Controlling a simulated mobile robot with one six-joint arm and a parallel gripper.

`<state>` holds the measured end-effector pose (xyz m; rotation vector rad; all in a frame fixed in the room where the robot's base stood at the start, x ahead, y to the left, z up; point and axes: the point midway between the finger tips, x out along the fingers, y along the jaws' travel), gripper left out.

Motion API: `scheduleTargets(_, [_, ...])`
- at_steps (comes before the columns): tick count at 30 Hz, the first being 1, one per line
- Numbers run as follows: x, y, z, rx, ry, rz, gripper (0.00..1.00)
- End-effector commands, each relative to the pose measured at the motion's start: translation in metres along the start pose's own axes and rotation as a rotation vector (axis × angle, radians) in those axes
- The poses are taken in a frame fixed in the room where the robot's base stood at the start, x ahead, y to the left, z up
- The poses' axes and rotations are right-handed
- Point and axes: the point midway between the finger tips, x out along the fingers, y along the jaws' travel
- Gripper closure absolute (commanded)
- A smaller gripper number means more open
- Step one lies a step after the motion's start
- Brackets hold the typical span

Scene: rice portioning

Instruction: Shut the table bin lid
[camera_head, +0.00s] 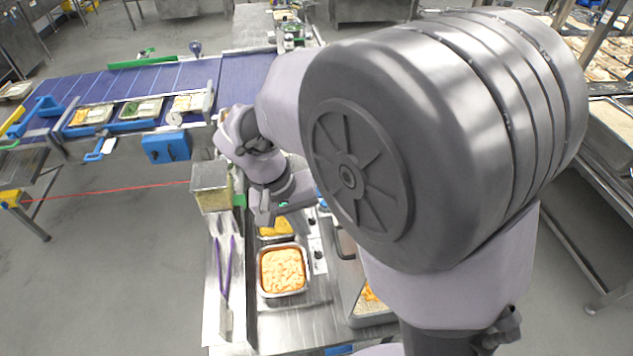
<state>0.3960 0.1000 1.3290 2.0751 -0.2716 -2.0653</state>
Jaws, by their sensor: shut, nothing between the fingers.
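A steel-edged bin (362,312) with orange and pale food in it stands on the table at the lower right of the worktop, partly hidden behind my arm. A dark handle shows at its upper left edge, but I cannot tell clearly how its lid stands. My gripper (265,214) points down over the worktop, up and left of this bin and apart from it. It looks shut and empty, and is small in the view.
A tray of orange food (283,271) sits on the worktop, with a yellow food tray (276,229) behind it. A clear box of grain (211,187) stands at the left edge. A blue conveyor (150,82) carries food trays behind. My arm covers the right middle.

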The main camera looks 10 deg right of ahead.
Motion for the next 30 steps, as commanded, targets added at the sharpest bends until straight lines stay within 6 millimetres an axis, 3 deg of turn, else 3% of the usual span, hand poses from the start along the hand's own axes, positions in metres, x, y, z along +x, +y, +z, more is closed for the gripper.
scheduleTargets(7, [0.055, 0.000, 0.001, 0.000, -0.004, 0.000, 1.00])
scheduleTargets(15, [0.070, 0.032, 0.000, 0.003, -0.001, -0.001, 1.00])
scheduleTargets(30, [0.072, 0.037, 0.000, 0.001, 0.000, -0.010, 1.00])
